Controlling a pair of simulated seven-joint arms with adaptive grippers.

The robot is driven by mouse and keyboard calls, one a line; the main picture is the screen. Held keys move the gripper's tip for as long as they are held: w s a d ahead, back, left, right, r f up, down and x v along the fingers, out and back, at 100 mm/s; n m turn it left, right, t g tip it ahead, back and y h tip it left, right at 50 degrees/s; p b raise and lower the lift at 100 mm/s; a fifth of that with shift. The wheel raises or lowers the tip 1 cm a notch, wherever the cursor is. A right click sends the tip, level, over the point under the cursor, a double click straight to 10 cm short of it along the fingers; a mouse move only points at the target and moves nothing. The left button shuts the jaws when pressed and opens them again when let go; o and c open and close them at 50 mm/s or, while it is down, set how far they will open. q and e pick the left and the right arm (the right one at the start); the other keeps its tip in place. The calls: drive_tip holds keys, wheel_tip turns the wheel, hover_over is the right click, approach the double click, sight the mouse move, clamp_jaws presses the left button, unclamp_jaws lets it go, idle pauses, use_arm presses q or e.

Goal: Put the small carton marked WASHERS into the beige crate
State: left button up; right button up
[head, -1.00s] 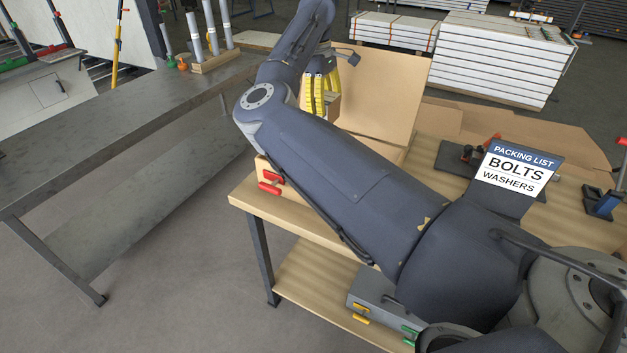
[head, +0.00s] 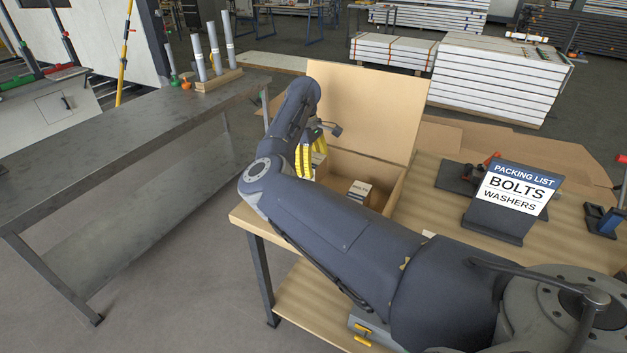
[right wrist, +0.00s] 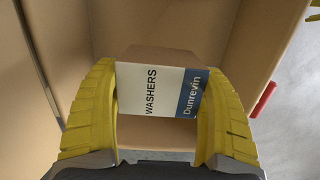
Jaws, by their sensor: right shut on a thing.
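The small carton marked WASHERS (right wrist: 150,92) is white and blue on its labelled side, with a brown top, in the right wrist view. My right gripper (right wrist: 158,100) has its yellow fingers on both sides of it and is shut on it. In the head view this gripper (head: 309,168) is at the left part of the beige crate (head: 396,193), partly hidden by my arm. The wrist view shows crate walls (right wrist: 215,40) around the carton; I cannot tell its height above the crate floor. My left gripper is not in view.
Another small carton (head: 359,190) stands inside the crate. The crate's lid (head: 362,110) stands open at the back. A packing list sign (head: 515,190) reading BOLTS and WASHERS stands on the wooden table to the right. A grey bench (head: 130,130) is at the left.

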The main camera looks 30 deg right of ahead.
drive_tip(key=shift+f, duration=2.9)
drive_tip(key=shift+f, duration=0.1)
drive_tip(key=o, duration=1.5)
drive_tip(key=shift+f, duration=0.1)
drive_tip(key=r, duration=0.4)
drive_tip(key=w+r, duration=0.1)
drive_tip(key=r, duration=0.7)
drive_tip(key=shift+w+a+r, duration=0.1)
drive_tip(key=shift+w+a, duration=0.2)
drive_tip(key=shift+a, duration=0.1)
